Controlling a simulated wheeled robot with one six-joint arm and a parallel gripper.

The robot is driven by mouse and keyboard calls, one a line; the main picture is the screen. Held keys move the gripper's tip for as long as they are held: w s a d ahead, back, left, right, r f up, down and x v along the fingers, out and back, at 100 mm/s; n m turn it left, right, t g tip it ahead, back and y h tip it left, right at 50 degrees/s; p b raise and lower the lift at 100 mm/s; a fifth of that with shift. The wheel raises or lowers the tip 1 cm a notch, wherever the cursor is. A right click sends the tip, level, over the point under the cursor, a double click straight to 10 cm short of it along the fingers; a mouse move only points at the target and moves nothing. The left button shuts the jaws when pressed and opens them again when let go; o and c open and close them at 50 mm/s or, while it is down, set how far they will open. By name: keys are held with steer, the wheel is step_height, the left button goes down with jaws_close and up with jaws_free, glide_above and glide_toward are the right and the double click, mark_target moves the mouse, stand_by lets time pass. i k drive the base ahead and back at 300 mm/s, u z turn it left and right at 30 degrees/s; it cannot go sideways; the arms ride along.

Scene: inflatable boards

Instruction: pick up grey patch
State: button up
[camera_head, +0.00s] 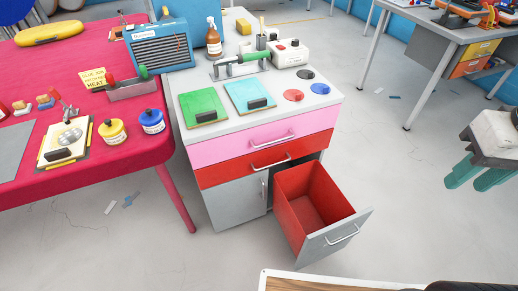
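A small dark grey, nearly black round patch (305,74) lies flat on the light top of the drawer cabinet (335,104), near its right edge. A red round patch (293,95) and a blue round patch (320,88) lie close in front of it. My gripper (477,180), with teal fingers under a pale body, is at the right edge of the head view. It hangs over the floor, well right of the cabinet and away from the patch. Its fingers look apart, with nothing seen between them.
A red drawer (312,196) stands pulled out at the cabinet's front. A white box (289,53) stands behind the patches, beside a green-handled tool (243,59). Green (203,105) and light blue (249,95) boards lie to the left. Floor is clear between cabinet and gripper.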

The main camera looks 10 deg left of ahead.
mark_target(70, 136)
steer(key=u, duration=1.75)
steer(key=k, duration=0.45)
steer(key=u, duration=0.65)
steer(key=i, duration=1.45)
steer(key=z, duration=1)
steer(key=i, duration=0.35)
steer(key=z, duration=0.35)
